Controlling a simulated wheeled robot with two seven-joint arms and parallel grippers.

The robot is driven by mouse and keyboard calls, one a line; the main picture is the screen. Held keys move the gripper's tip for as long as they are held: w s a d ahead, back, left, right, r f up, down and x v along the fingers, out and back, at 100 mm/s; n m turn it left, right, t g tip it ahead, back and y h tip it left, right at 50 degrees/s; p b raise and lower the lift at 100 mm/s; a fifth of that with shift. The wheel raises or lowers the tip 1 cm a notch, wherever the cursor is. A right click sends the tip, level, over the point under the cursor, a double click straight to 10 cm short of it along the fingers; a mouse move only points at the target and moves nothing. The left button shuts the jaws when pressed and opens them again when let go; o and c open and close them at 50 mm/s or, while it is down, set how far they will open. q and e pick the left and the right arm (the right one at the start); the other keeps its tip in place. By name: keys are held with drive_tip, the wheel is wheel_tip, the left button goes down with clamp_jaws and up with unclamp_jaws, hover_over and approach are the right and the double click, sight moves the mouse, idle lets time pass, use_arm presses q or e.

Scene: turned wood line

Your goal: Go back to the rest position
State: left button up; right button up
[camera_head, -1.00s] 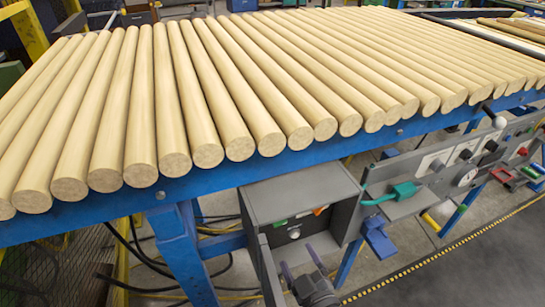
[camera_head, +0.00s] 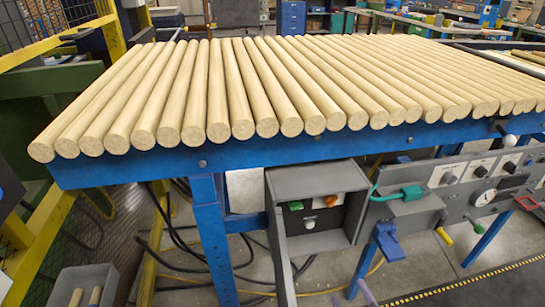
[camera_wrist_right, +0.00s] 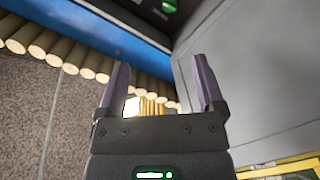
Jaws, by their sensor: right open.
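My right gripper (camera_wrist_right: 160,78) is open in the right wrist view. Its two purple-grey fingers stand apart with nothing held between them. In the head view only a lilac finger part (camera_head: 368,292) shows at the bottom edge, below the grey control box; the rest is out of frame. The wrist view shows a grey panel close on the right and the blue rail (camera_wrist_right: 130,45) with rod ends above and to the left. My left gripper is in neither view.
Pale wooden rods (camera_head: 270,90) lie side by side on a blue-framed table (camera_head: 240,158). Under its front hang an open grey box (camera_head: 318,178) with buttons and a control panel (camera_head: 480,185). A yellow fence (camera_head: 45,240) and a grey bin (camera_head: 110,275) with rods stand left.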

drive_tip(key=d+r+n+g, duration=0.1)
drive_tip(key=d+n, duration=0.2)
drive_tip(key=d, duration=0.4)
drive_tip(key=d+r+n, duration=0.2)
drive_tip(key=d, duration=0.4)
drive_tip(key=s+d+f+m+g+h, duration=0.6)
drive_tip(key=s+d+f+g, duration=0.3)
drive_tip(key=s+f, duration=0.6)
drive_tip(key=s+d+f+m+g+h, duration=0.2)
drive_tip(key=s+d+m+g, duration=0.15)
drive_tip(key=s, duration=0.65)
drive_tip(key=s+d+f+m+g+h, duration=0.1)
drive_tip(key=s+d+f+m+g, duration=0.3)
drive_tip(key=s, duration=0.7)
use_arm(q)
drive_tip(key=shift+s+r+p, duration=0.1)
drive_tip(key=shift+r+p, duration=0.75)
use_arm(e)
drive_tip(key=s+a+f+y, duration=0.2)
drive_tip(key=a, duration=1)
drive_tip(key=s+a+f+y, duration=0.1)
drive_tip(key=a+f+y, duration=0.1)
drive_tip(key=a, duration=1)
drive_tip(key=shift+s+f+y, duration=0.3)
drive_tip(key=shift+s, duration=0.1)
